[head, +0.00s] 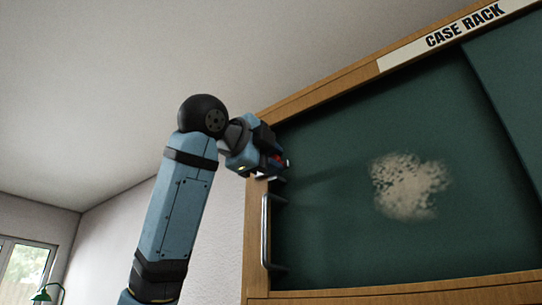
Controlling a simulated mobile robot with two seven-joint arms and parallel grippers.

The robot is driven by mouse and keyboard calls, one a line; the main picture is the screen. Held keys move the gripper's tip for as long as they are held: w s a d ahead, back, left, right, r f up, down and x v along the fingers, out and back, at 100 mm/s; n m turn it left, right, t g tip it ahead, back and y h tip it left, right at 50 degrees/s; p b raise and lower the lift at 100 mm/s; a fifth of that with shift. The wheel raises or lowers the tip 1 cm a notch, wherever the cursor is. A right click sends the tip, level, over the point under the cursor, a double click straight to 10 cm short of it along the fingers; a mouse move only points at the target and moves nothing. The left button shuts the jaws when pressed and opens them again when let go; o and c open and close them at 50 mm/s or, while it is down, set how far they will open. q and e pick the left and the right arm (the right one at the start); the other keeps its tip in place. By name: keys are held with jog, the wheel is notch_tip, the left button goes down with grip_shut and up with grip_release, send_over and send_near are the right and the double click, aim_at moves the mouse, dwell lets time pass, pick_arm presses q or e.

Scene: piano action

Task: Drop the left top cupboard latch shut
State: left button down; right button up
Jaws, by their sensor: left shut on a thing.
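The cupboard (330,228) has a dark green sliding-type panel in a wooden frame, with a long metal bar handle (265,232) near its left edge. My left gripper (283,167) is up at the panel's upper left, just above the handle. It is shut on a small part with a bit of red showing, most likely the latch (281,160). The gripper's body hides most of that part, so I cannot tell its position. My right gripper is not in view.
A second green panel (515,85) overlaps at the right. A "CASE RACK" sign (455,35) is on the top frame rail. A pale worn patch (410,187) marks the main panel. A window (24,268) and green lamp (45,294) are at the lower left.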

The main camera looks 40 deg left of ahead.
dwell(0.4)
pick_arm(q)
jog(key=c, duration=0.9)
grip_release()
jog(key=shift+s, duration=0.1)
jog(key=s+b, duration=0.3)
jog(key=s, duration=1)
jog(key=shift+s+a+b, duration=0.3)
jog(key=shift+s+a, duration=0.1)
jog(key=shift+a, duration=0.05)
